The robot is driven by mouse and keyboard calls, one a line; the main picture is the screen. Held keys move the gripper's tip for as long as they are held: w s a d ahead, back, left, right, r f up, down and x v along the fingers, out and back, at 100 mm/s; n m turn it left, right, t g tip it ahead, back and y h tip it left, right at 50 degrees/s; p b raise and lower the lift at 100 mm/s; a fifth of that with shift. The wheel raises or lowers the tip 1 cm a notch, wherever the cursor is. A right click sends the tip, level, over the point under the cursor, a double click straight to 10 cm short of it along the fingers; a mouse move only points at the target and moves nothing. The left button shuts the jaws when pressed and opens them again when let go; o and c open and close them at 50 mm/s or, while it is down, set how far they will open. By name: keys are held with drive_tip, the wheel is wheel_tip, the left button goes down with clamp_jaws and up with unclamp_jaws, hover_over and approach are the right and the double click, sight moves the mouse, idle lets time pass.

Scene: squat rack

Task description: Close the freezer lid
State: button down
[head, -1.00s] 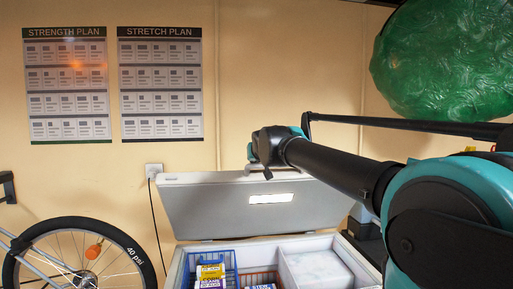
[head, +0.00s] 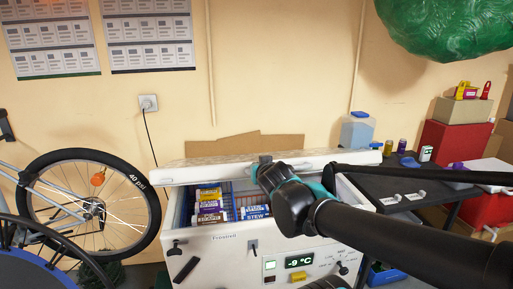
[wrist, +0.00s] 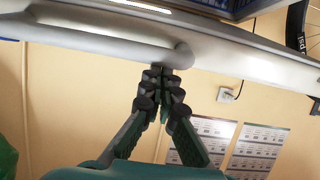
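The white chest freezer (head: 225,245) stands in the middle of the head view. Its lid (head: 215,172) is partly open, tilted low over the box with its front edge above the rim. A gap shows goods inside. My gripper (head: 264,160) is at the lid's front edge, partly hidden by my own wrist. In the wrist view my gripper's fingers (wrist: 163,72) converge at the tips, against or just beside the curved end of the lid handle (wrist: 100,38). The tips look together with nothing clearly between them. The lid (wrist: 240,50) also shows there.
Baskets of packaged food (head: 208,207) sit inside the freezer. A bicycle wheel (head: 92,205) stands at left. A dark table (head: 400,185) with small items and a blue-capped jug (head: 357,130) is at right. A cardboard piece (head: 245,144) leans behind the lid.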

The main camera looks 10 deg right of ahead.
drive_tip(key=s+f, duration=0.3)
drive_tip(key=f, duration=0.6)
drive_tip(key=shift+s+f, duration=0.2)
drive_tip(key=shift+s, duration=0.15)
idle(0.3)
